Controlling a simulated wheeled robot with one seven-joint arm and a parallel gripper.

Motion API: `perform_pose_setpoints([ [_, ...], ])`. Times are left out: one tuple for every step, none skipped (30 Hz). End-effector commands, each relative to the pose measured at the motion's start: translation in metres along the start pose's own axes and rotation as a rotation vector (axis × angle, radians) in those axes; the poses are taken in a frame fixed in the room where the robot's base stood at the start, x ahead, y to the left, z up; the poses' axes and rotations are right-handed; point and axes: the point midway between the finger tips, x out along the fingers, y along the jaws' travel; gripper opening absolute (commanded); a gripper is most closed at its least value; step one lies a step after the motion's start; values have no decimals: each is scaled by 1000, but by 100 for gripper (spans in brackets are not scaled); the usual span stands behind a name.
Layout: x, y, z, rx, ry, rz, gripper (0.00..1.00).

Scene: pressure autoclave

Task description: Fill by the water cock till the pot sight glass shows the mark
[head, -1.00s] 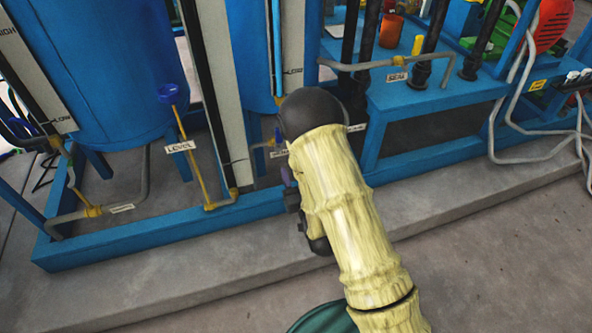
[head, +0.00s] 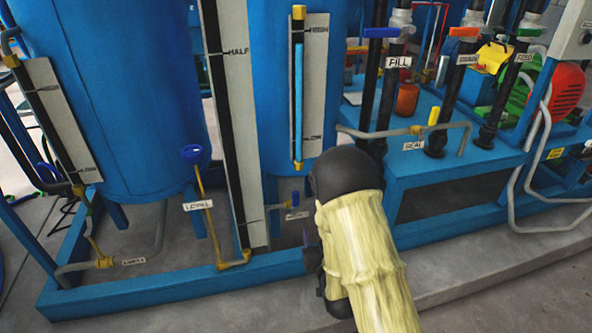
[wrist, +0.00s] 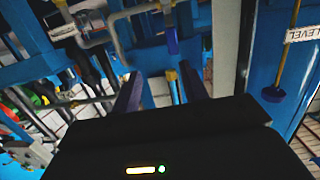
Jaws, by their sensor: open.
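A narrow sight glass (head: 298,95) with a blue column stands on the right blue tank, beside a scale marked HIGH and LOW. The blue fills most of the tube. A small cock with a blue handle (head: 295,198) sits on a pipe below that tank; its tag is too small to read, so I cannot confirm it is the water cock. In the wrist view, a blue handle (wrist: 171,42) shows just beyond my gripper (wrist: 158,76), between the finger lines and apart from them. My gripper is open and empty; in the head view my arm mostly hides it.
The LEVEL cock (head: 193,155) stands left on a yellow pipe. A tall HALF scale (head: 235,130) stands between the tanks. A blue bench (head: 425,180) with FILL (head: 398,62) and SEAL (head: 414,146) tags is right. A blue base frame (head: 160,291) runs along the front.

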Motion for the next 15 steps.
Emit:
perform_pose_setpoints([
  [0, 8, -6, 7, -39, 20, 44],
  [0, 13, -7, 10, -70, 30, 44],
  [-1, 19, -9, 16, -113, 45, 44],
  [-2, 23, -10, 20, -145, 54, 44],
  [-4, 27, -10, 24, -179, 64, 44],
  [-7, 33, -12, 30, -222, 76, 44],
  [-10, 36, -12, 35, -255, 84, 44],
  [-13, 40, -13, 40, -289, 92, 44],
  [-18, 45, -14, 47, -332, 103, 44],
  [-22, 48, -15, 52, -366, 111, 44],
  [-27, 52, -16, 57, -399, 118, 44],
  [-33, 56, -17, 65, -443, 128, 44],
  [-39, 59, -18, 70, -476, 134, 44],
  [-44, 63, -20, 76, -507, 141, 44],
  [-52, 66, -21, 83, -552, 148, 44],
])
